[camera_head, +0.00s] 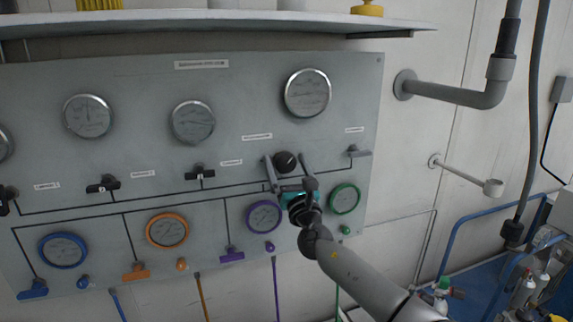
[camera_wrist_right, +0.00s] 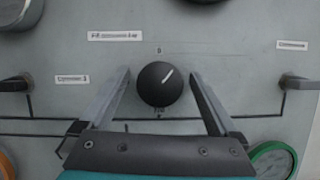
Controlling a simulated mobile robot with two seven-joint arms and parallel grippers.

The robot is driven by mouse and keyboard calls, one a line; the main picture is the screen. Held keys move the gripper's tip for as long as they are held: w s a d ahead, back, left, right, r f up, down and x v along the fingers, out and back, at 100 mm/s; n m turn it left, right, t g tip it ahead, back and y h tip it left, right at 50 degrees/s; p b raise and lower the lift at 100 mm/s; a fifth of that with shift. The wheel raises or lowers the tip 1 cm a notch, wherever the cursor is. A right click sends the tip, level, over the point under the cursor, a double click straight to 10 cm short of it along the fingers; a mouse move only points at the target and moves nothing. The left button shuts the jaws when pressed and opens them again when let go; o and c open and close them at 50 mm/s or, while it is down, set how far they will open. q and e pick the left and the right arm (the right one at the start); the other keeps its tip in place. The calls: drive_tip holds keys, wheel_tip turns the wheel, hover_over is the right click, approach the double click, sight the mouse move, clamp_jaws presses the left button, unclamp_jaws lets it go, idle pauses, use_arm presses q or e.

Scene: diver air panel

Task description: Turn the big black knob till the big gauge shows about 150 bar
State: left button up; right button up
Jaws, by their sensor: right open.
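The big black knob (camera_head: 286,162) sits on the grey panel below the big gauge. In the right wrist view the knob (camera_wrist_right: 159,84) has a white pointer line tilted to the upper right. The big silver-rimmed gauge (camera_head: 307,93) is at the upper right of the panel; its reading is too small to tell. My right gripper (camera_head: 286,160) is open, with one finger on each side of the knob. In the wrist view gaps show between the fingers (camera_wrist_right: 159,90) and the knob, so they look apart from it. My left gripper is not in view.
Black lever valves (camera_head: 200,173) sit left of the knob, and another lever (camera_head: 358,152) sits to its right. Purple (camera_head: 264,217) and green (camera_head: 345,199) gauges are close below my gripper. A shelf (camera_head: 220,22) juts out above the panel. A grey pipe (camera_head: 450,93) is at the right.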

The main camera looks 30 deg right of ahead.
drive_tip(key=c, duration=1.4)
drive_tip(key=shift+o, duration=0.2)
drive_tip(key=shift+m+h, duration=0.4)
